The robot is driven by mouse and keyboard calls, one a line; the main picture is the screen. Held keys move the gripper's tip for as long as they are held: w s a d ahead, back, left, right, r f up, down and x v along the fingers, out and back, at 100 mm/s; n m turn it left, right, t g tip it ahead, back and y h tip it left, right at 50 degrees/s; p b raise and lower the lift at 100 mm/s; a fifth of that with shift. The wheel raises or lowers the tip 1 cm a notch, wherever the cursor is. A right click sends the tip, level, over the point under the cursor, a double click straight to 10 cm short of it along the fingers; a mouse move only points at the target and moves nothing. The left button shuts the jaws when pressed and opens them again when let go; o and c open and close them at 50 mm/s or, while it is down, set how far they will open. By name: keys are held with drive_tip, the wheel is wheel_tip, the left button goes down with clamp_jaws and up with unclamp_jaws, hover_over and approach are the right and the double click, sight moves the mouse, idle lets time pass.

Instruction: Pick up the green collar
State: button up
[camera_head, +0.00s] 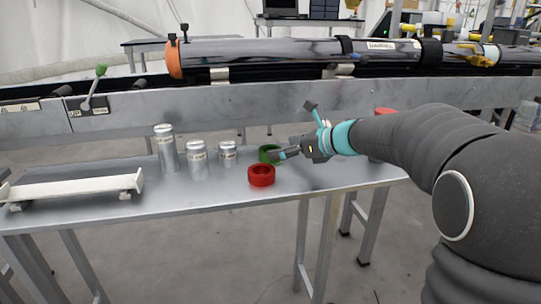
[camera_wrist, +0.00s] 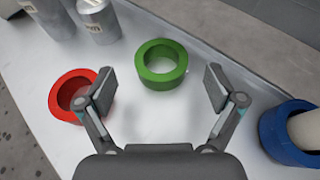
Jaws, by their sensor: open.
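The green collar (camera_wrist: 162,79) is a thick ring lying flat on the metal table (camera_wrist: 130,143). In the wrist view it lies ahead of my open gripper (camera_wrist: 160,90), roughly centred between the two fingers and a little beyond them, with nothing held. In the head view the green collar (camera_head: 268,153) is partly hidden behind the red collar and my gripper (camera_head: 285,154). The gripper is above the table, close to the green collar's right side.
A red collar (camera_wrist: 70,95) lies close by the left finger. A blue collar (camera_wrist: 285,135) around a pale cylinder is at the right. Several silver cylinders (camera_head: 197,160) stand left of the collars. A white rail (camera_head: 75,188) lies at the table's left end.

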sight(264, 151)
drive_tip(key=shift+x, duration=2.7)
drive_tip(key=c, duration=1.3)
